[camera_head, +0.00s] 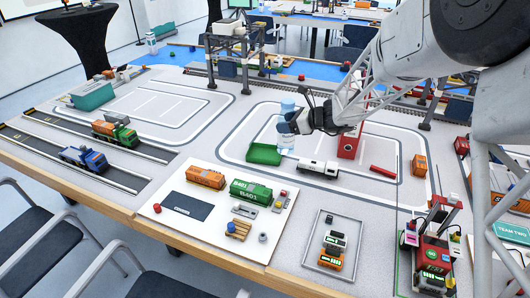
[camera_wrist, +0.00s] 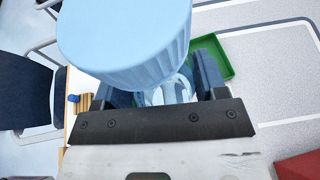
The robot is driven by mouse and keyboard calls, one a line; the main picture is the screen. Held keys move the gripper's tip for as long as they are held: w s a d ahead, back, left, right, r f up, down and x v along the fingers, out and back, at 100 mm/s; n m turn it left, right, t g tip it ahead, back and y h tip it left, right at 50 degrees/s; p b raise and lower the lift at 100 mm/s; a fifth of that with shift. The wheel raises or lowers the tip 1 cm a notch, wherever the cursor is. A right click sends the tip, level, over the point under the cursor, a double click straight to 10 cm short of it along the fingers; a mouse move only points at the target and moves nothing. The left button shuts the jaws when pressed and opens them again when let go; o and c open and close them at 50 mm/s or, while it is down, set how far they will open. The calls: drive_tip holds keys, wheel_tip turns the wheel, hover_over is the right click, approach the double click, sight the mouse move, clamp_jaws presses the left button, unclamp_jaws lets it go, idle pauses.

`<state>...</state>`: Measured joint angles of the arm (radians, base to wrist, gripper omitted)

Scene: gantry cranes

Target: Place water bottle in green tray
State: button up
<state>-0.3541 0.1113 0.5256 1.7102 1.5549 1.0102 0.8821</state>
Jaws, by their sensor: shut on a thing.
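A clear water bottle with a light blue top (camera_head: 287,104) is upright between the fingers of my gripper (camera_head: 291,121), which is shut on it. In the wrist view the bottle's blue top (camera_wrist: 125,40) fills the upper middle, and my gripper (camera_wrist: 155,90) is partly hidden behind it. The green tray (camera_head: 264,154) lies on the table, just left of the bottle's lower part in the head view. The tray (camera_wrist: 226,69) also shows right of the bottle in the wrist view. I cannot tell the height of the bottle's base above the table.
A white tanker vehicle (camera_head: 318,168) and a red block (camera_head: 349,143) stand right of the tray. A white board (camera_head: 160,208) with toy containers lies in front. Gantry cranes stand behind and at right. The road loop at left (camera_head: 160,105) has free room.

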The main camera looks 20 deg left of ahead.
sight(279, 145)
drive_tip(key=s+a, duration=0.3)
drive_tip(key=a, duration=0.1)
drive_tip(key=shift+n+g, duration=0.3)
drive_tip(key=shift+g, duration=0.1)
drive_tip(key=f, duration=0.9)
drive_tip(key=shift+w+d+f, duration=0.15)
drive_tip(key=shift+w, duration=0.15)
drive_tip(key=w+a+f, duration=0.1)
drive_tip(key=w+a, duration=0.7)
drive_tip(key=w, duration=0.5)
drive_tip(key=shift+w+a+f, duration=0.2)
drive_tip(key=shift+a+f, duration=0.05)
drive_tip(key=shift+a, duration=0.1)
